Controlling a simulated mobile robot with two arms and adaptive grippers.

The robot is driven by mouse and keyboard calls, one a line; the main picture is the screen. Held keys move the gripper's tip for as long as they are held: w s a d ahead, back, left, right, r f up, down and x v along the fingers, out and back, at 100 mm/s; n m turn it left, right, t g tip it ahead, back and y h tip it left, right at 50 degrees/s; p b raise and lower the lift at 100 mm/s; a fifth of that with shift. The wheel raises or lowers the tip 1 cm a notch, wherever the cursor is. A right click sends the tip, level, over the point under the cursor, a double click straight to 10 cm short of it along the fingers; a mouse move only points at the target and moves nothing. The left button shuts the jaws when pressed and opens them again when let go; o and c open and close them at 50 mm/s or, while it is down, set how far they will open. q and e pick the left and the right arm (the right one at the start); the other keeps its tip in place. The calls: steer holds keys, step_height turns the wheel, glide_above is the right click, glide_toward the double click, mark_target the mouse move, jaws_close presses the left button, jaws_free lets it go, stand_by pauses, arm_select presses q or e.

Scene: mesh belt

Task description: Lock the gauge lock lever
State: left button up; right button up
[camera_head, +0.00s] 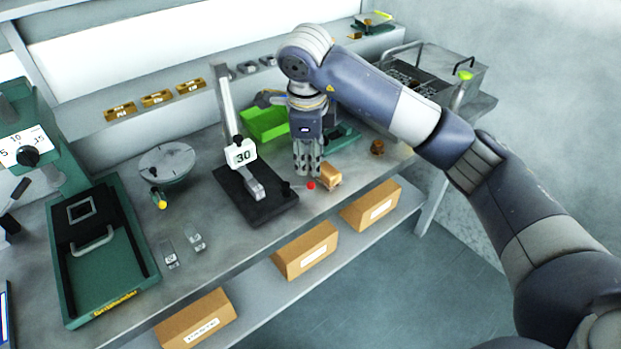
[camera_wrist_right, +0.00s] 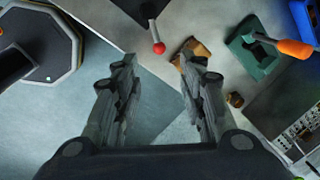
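The gauge has a black base (camera_head: 256,196), an upright pale column (camera_head: 228,105) and a white tag reading 30 (camera_head: 241,153). A lever with a red ball tip (camera_head: 311,185) sticks out at the base's right side, near the bench's front. In the right wrist view, the red ball (camera_wrist_right: 159,48) on its thin rod shows beyond the fingers. My right gripper (camera_head: 308,172) points down just above and behind the ball. In the right wrist view, its fingers (camera_wrist_right: 158,66) are apart with nothing between them; the ball lies past the tips. My left gripper is not in view.
A small tan block (camera_head: 329,176) stands close to the right of the ball. A green bin (camera_head: 265,123) is behind the gripper. A round plate (camera_head: 167,161) and a green tray (camera_head: 140,268) lie left. Boxes (camera_head: 306,250) line the lower shelf.

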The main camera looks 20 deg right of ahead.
mark_target(311, 183)
steer(key=f, duration=0.3)
steer(key=w+f+p, duration=0.1)
steer(key=f, duration=0.2)
steer(key=f+p, duration=0.1)
steer(key=f, duration=0.2)
steer(key=shift+w+d+f, duration=0.2)
steer(key=shift+w+d, duration=0.1)
steer(key=shift+d, duration=0.05)
jaws_close()
